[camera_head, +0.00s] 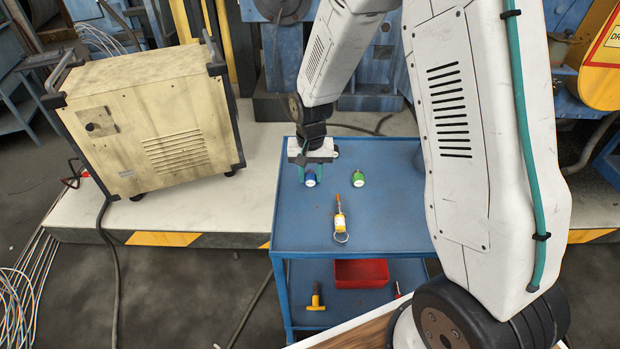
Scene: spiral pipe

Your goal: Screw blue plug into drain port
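The blue plug (310,179), with a pale end face, is on the blue cart top near its far left corner. My gripper (310,173) points down at it, with its two greenish fingers apart. The fingers are on the left and right of the plug, with a gap that looks wider than the plug. I cannot tell whether either finger touches it. I cannot make out a drain port in this view; my arm covers part of the machinery behind the cart.
A beige cabinet (150,125) stands left.

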